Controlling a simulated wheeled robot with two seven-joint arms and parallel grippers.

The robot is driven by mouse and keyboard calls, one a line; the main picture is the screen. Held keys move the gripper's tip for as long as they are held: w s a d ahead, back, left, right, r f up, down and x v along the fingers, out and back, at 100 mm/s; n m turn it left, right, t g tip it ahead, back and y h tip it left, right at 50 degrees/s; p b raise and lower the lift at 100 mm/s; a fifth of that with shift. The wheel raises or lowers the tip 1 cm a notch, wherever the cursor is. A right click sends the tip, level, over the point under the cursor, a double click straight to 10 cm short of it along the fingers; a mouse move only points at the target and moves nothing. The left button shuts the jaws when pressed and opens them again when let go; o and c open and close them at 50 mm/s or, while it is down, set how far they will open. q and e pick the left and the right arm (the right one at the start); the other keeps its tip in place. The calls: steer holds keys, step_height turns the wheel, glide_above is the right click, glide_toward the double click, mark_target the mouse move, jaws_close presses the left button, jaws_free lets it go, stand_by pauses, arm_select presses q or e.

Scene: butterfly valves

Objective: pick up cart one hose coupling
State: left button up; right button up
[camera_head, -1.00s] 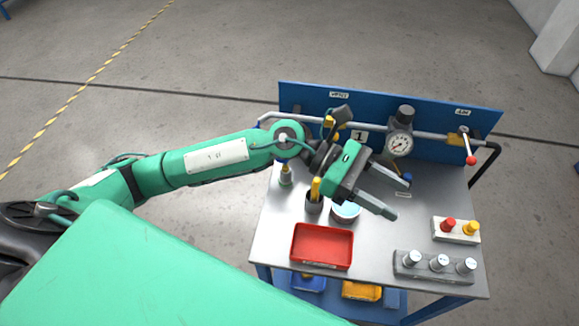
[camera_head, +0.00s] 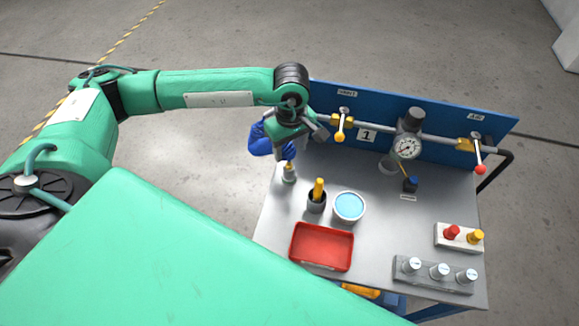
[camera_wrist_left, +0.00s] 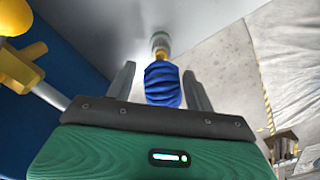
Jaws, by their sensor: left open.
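A blue ribbed part with a pale, greenish end, which I take for the hose coupling (camera_head: 289,172), stands at the left side of the cart top. Its upper part is mostly under my left gripper (camera_head: 296,143) in the head view. In the left wrist view the blue ribbed part (camera_wrist_left: 163,84) lies between the two open fingers (camera_wrist_left: 159,76), with visible gaps on both sides. The pale end lies beyond it, against the grey cart top. My right gripper is not in view.
A dark cup with a yellow handle (camera_head: 317,197), a blue-filled bowl (camera_head: 348,207) and a red tray (camera_head: 322,248) stand nearby. The pipe with a yellow valve handle (camera_head: 340,125) and the gauge (camera_head: 406,147) run along the blue back panel (camera_head: 440,115).

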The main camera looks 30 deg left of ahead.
mark_target(289, 161)
arm_select(q)
step_height(289, 161, down, 4)
steer(key=shift+r+p, duration=0.25)
steer(key=shift+p, duration=0.1)
steer(key=shift+f+p, duration=0.35)
steer(key=f, duration=0.1)
steer(key=f+p, duration=0.2)
steer(key=f, duration=0.1)
steer(key=shift+a, duration=0.25)
steer(key=shift+f, duration=0.4)
steer(key=c, duration=1)
